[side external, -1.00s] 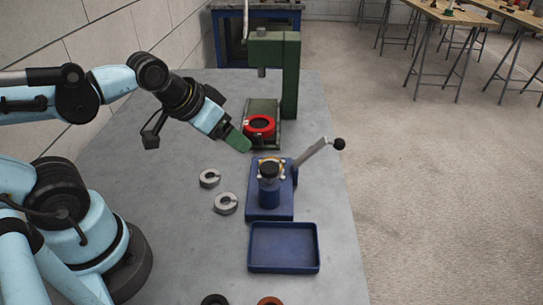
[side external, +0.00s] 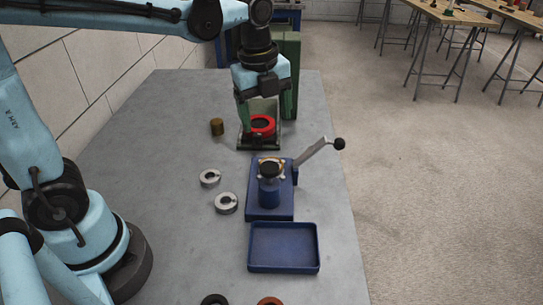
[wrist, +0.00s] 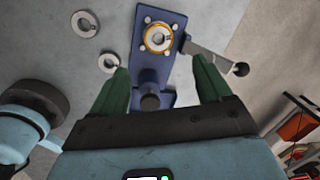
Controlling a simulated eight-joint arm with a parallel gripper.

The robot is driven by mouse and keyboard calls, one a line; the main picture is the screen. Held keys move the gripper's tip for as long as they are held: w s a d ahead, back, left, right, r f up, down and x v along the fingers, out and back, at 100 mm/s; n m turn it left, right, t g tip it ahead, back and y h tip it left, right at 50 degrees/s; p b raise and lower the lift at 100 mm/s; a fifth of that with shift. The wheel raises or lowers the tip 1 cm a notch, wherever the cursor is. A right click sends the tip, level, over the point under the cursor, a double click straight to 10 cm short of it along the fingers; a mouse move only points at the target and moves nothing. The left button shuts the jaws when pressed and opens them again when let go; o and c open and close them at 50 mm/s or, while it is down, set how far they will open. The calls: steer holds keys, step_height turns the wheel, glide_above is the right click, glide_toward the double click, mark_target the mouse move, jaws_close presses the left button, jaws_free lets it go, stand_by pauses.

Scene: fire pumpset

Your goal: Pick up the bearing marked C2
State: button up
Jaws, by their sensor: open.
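Two silver rings lie flat on the grey table left of the blue fixture; the far ring (side external: 210,178) and the near ring (side external: 227,203) both also show at upper left in the wrist view (wrist: 108,62) (wrist: 84,24). No C2 mark is legible. A ring with brass-coloured parts (wrist: 158,38) sits on the blue fixture (side external: 283,207). My gripper (side external: 264,108) points down above the red ring (side external: 262,125) at the green press, its green fingers apart. In the wrist view nothing is held between the fingers (wrist: 159,66).
The blue fixture's lever (side external: 318,152) reaches right to a black knob. A blue tray (side external: 284,268) lies in front. A brass-coloured cylinder (side external: 217,127) stands left of the press. A black ring (side external: 214,300) and a reddish ring (side external: 270,300) are cut off at the bottom. The left table is mostly clear.

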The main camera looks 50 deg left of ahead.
steer(key=f+m, duration=0.1)
steer(key=f, duration=0.1)
steer(key=w+f+m, duration=0.1)
steer(key=f+m, duration=0.1)
steer(key=f, duration=0.1)
steer(key=f+m+g, duration=0.1)
steer(key=f+m, duration=0.1)
steer(key=shift+w+d+f, duration=0.15)
steer(key=shift+w+d, duration=0.15)
steer(key=shift+w, duration=0.1)
steer(key=shift+s+a+f, duration=0.1)
steer(key=shift+s+f, duration=0.05)
steer(key=shift+f, duration=1.25)
steer(key=shift+s+a+f, duration=0.1)
steer(key=shift+s+f, duration=0.05)
steer(key=shift+f, duration=1.2)
steer(key=shift+c, duration=0.4)
steer(key=c, duration=1.2)
steer(key=shift+o, duration=0.2)
steer(key=shift+r, duration=0.1)
